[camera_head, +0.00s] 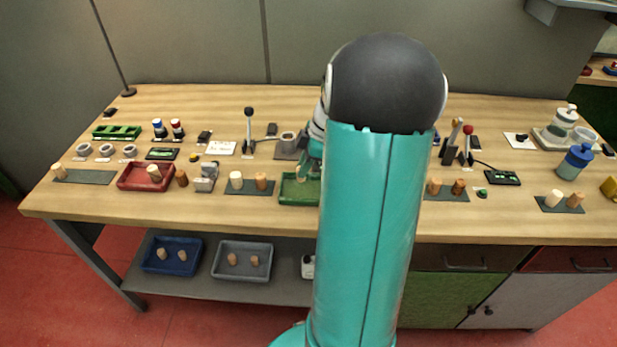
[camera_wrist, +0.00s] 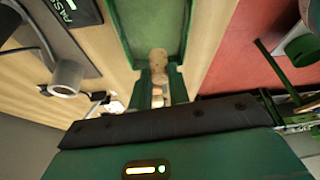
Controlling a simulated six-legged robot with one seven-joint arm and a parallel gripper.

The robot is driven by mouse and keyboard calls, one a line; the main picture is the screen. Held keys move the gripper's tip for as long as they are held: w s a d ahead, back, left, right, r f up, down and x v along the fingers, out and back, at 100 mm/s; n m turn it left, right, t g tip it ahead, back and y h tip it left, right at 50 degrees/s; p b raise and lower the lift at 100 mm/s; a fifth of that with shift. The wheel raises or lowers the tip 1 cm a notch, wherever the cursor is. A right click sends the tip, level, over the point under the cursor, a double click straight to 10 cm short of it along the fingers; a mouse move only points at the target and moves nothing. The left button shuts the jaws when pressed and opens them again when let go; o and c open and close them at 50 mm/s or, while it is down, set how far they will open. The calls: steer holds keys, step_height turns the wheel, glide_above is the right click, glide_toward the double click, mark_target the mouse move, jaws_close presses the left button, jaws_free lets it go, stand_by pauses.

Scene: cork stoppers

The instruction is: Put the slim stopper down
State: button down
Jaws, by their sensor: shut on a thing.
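A slim tan cork stopper (camera_wrist: 158,60) sits between the two fingers of my gripper (camera_wrist: 160,74) in the wrist view, and the jaws are shut on it. Its end reaches past the fingertips over the green tray (camera_wrist: 186,12). In the head view the green tray (camera_head: 298,202) stands at the front of the bench, partly hidden by my teal arm. My gripper (camera_head: 312,172) is low over that tray. I cannot tell whether the stopper touches the tray floor.
A dark mat (camera_head: 250,190) with two corks lies left of the green tray. A red tray (camera_head: 135,182) holds a cork further left. A small grey device (camera_head: 206,178) stands between. Blue (camera_head: 150,265) and grey (camera_head: 224,273) bins with corks sit on the lower shelf.

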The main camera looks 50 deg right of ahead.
steer(key=shift+s+d+f, duration=0.2)
steer(key=shift+s+f, duration=0.1)
steer(key=shift+f, duration=0.05)
steer(key=shift+d+f, duration=0.1)
steer(key=shift+f, duration=0.15)
steer(key=shift+s+d+f, duration=0.15)
steer(key=shift+f, duration=1.75)
steer(key=c, duration=1.3)
jaws_free()
steer(key=v, duration=1.2)
steer(key=w+a+r+m+h, duration=0.1)
steer(key=w+a+r+m, duration=0.2)
steer(key=a, duration=0.8)
steer(key=s+a+r+m+t, duration=0.1)
steer(key=s+a+m, duration=0.1)
steer(key=a, duration=0.6)
steer(key=s+a+r+m+h, duration=0.1)
steer(key=s+a, duration=0.3)
steer(key=a, duration=0.5)
steer(key=s+a+r+m+t+h, duration=0.1)
steer(key=s+a+r+m, duration=0.2)
steer(key=a, duration=0.5)
steer(key=shift+s+a+m+t, duration=0.15)
steer(key=shift+a+m+t, duration=0.15)
